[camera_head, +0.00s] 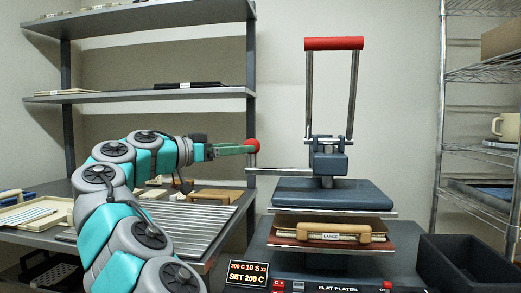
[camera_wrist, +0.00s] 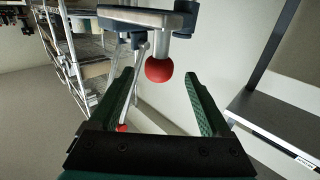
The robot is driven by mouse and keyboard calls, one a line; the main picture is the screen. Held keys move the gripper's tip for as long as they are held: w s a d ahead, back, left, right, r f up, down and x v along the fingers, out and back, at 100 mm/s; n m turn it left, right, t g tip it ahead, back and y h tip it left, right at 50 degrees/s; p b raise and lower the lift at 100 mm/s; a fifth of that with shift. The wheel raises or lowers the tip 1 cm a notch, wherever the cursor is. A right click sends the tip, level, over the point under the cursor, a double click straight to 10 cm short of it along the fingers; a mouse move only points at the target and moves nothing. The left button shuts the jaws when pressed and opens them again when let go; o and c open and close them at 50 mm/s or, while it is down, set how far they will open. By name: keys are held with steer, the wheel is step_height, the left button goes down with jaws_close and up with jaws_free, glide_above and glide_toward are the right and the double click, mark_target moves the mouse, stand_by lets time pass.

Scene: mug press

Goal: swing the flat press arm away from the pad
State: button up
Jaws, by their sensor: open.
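The flat press (camera_head: 333,193) stands right of centre in the head view. Its blue upper plate sits level above the reddish pad (camera_head: 283,230), with a gap between. A thin rod runs left from the press to an upright post topped by a red ball knob (camera_head: 252,146). My gripper (camera_head: 245,149) is open, its green fingers pointing right at the knob. In the wrist view the red ball knob (camera_wrist: 159,69) appears between the fingertips of my gripper (camera_wrist: 158,80). Neither finger visibly touches it; the exact depth is hard to tell.
A tall lever with a red grip (camera_head: 333,44) rises above the press. A tan piece labelled LARGE (camera_head: 335,229) lies on the pad. A ribbed metal rack (camera_head: 180,230) is below my arm. A black bin (camera_head: 468,265) and wire shelves (camera_head: 485,73) stand right.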

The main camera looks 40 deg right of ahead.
steer(key=d, duration=0.8)
steer(key=shift+s, duration=0.4)
steer(key=shift+f, duration=0.1)
jaws_close()
stand_by(0.5)
